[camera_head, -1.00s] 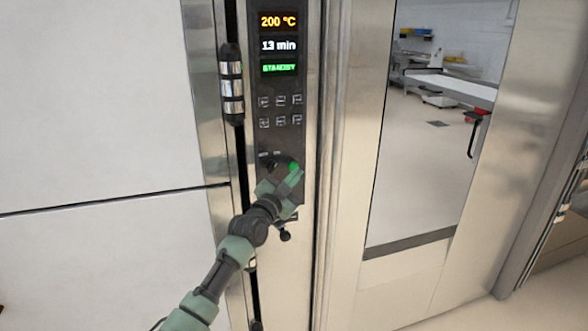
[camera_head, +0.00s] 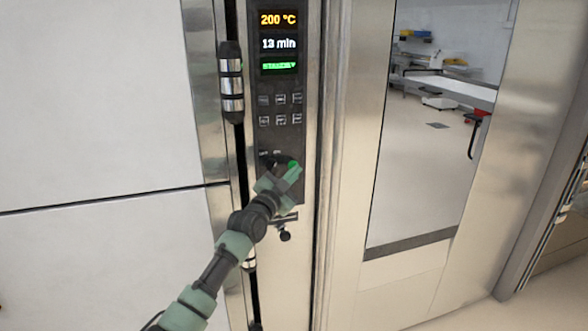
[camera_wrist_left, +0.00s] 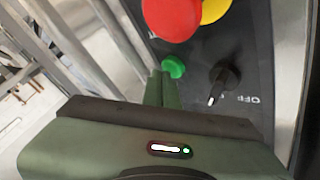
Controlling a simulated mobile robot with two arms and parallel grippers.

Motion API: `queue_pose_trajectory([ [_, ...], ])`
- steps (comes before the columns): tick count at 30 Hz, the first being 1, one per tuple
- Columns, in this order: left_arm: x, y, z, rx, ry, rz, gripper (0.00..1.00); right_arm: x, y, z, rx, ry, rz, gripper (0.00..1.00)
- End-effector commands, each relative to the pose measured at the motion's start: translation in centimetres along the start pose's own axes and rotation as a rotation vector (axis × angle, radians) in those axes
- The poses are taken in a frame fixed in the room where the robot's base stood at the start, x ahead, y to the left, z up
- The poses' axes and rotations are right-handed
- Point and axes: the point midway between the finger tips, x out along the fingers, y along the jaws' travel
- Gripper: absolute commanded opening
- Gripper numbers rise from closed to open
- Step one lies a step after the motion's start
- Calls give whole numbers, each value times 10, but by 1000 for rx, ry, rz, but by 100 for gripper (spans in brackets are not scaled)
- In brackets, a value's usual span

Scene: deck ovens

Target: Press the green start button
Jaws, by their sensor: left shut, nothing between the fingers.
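The green start button (camera_head: 293,165) is low on the dark control panel (camera_head: 279,141), partly hidden by my left gripper (camera_head: 287,178). In the left wrist view the green button (camera_wrist_left: 174,66) shows just beyond the tips of my left gripper (camera_wrist_left: 162,76). The fingers are shut with nothing between them. They point at the button, and I cannot tell whether they touch it. The panel reads 200 °C, 13 min and a green line that looks like STANDBY (camera_head: 279,66). My right gripper is not in view.
The wrist view shows a large red button (camera_wrist_left: 170,17), a yellow part (camera_wrist_left: 214,9) and a black knob (camera_wrist_left: 222,82) marked OFF around the green button. A vertical door handle (camera_head: 231,85) stands left of the panel. A tall glass door (camera_head: 425,150) is to the right.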

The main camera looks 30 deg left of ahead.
Motion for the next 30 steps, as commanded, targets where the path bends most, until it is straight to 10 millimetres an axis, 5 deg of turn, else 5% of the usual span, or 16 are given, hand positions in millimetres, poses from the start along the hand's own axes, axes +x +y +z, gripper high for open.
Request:
queue_pose_trajectory([
  [30, 1, -2, -1, 0, 0, 0, 0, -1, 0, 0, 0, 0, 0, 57],
])
